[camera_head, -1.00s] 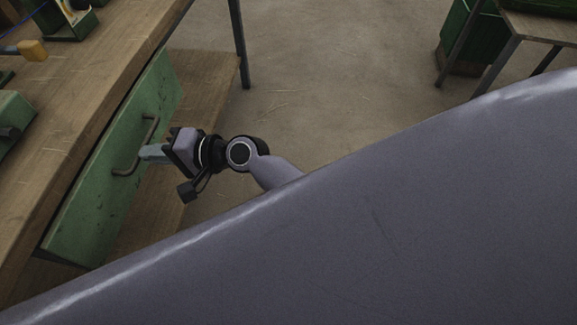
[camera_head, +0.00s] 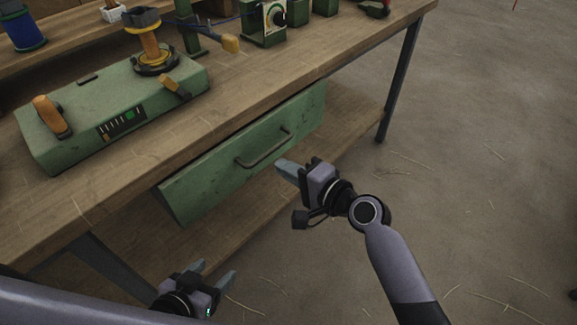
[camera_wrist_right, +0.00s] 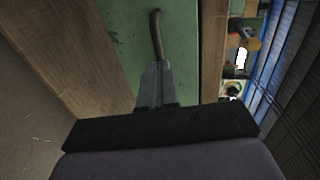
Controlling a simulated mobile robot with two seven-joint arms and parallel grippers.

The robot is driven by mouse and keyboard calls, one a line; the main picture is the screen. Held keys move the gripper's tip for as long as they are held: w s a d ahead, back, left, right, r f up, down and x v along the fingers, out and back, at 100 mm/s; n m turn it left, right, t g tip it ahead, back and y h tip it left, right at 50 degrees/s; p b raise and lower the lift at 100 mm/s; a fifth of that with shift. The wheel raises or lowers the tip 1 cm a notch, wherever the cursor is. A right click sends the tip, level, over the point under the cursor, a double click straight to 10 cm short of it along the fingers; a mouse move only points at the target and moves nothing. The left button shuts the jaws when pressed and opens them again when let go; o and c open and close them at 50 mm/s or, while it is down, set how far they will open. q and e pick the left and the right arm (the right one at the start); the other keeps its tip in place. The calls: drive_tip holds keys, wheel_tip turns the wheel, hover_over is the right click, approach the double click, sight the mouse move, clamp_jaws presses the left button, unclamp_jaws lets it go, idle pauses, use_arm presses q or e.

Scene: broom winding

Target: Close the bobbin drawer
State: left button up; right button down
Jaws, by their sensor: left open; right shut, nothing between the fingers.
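The green bobbin drawer (camera_head: 222,172) is under the workbench top, with a dark bar handle (camera_head: 265,149) on its front. How far its front stands out from the bench is hard to tell. My right gripper (camera_head: 281,167) is shut and empty, its fingertips close in front of the drawer front, just below the right part of the handle. In the right wrist view the shut fingers (camera_wrist_right: 156,80) point at the green front (camera_wrist_right: 125,35), with their tips at the handle's near end (camera_wrist_right: 157,35); contact is unclear. My left gripper (camera_head: 212,272) is open and empty, low at the bottom left.
The wooden workbench (camera_head: 60,215) carries a green winding machine (camera_head: 75,135) with an orange-handled lever and a spool (camera_head: 150,45). A blue spool (camera_head: 22,32) stands at the back left. A lower wooden shelf (camera_head: 345,120) lies below the drawer. The floor at right is clear.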

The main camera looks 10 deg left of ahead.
drive_tip(key=p+v, duration=0.1)
drive_tip(key=v, duration=0.9)
drive_tip(key=shift+s+d, duration=0.1)
drive_tip(key=s+d+f+n+t+h, duration=0.1)
drive_tip(key=s+d+f+n+h, duration=0.85)
drive_tip(key=s+d+f, duration=0.55)
wheel_tip(320, 180, up, 13)
drive_tip(key=w+d+h+p, duration=0.1)
drive_tip(key=d+p, duration=0.2)
drive_tip(key=p, duration=1.1)
